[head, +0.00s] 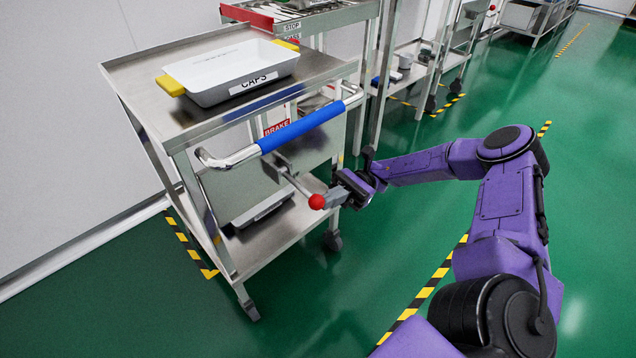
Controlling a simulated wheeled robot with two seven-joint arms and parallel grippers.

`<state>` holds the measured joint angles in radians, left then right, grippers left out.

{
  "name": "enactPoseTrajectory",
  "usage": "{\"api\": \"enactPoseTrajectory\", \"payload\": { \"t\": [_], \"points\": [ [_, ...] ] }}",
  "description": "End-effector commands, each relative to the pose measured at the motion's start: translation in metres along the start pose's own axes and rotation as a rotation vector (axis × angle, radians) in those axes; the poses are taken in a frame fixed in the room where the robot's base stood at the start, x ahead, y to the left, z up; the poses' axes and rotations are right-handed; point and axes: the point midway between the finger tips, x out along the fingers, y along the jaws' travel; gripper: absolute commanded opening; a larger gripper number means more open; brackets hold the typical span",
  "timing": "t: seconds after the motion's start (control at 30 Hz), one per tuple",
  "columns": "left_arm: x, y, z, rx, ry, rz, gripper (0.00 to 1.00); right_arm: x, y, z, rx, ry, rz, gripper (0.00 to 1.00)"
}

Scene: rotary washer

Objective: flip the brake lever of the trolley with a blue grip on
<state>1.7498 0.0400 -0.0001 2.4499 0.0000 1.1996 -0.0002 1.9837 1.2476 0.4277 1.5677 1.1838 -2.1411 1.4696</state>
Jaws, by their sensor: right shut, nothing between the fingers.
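The steel trolley (140,87) stands at the left with a blue grip (300,128) on its push handle. Below the grip is the brake lever (298,185), a thin metal rod with a red ball knob (317,202). The rod slants down toward the right, below a red BRAKE label (277,127). My right gripper (331,199) is shut, with its fingertips right beside the red knob on its right side. I cannot tell whether they touch it. Nothing shows between the fingers. My left gripper is out of view.
A white tray (225,72) marked CAPS, with yellow handles, sits on the trolley top. Another tray (262,208) lies on its lower shelf. Steel benches (330,20) stand behind. Green floor with yellow-black tape is clear at the right.

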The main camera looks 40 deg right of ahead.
Motion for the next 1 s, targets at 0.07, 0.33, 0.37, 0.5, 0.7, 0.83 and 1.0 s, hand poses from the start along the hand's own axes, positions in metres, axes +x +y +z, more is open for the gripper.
{"api": "enactPoseTrajectory", "payload": {
  "t": [0.07,0.33,0.37,0.5,0.7,0.83,1.0],
  "points": [
    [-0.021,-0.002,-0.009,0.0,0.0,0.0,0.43,0.006,0.001,0.017,0.068,-0.002,-0.022,0.0],
    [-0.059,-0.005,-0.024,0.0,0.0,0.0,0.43,0.014,0.002,0.043,0.309,-0.001,-0.095,0.0],
    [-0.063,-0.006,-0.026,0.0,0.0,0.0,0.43,0.015,0.002,0.046,0.333,-0.001,-0.102,0.0],
    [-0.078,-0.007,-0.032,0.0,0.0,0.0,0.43,0.019,-0.001,0.057,0.441,-0.001,-0.135,0.0],
    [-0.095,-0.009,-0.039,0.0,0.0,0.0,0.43,0.022,-0.004,0.067,0.563,0.0,-0.173,0.0],
    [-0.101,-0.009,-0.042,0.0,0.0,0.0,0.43,0.023,-0.007,0.071,0.618,0.0,-0.189,0.0],
    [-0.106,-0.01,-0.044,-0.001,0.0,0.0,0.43,0.024,-0.009,0.074,0.66,0.0,-0.202,0.0]
  ]
}}
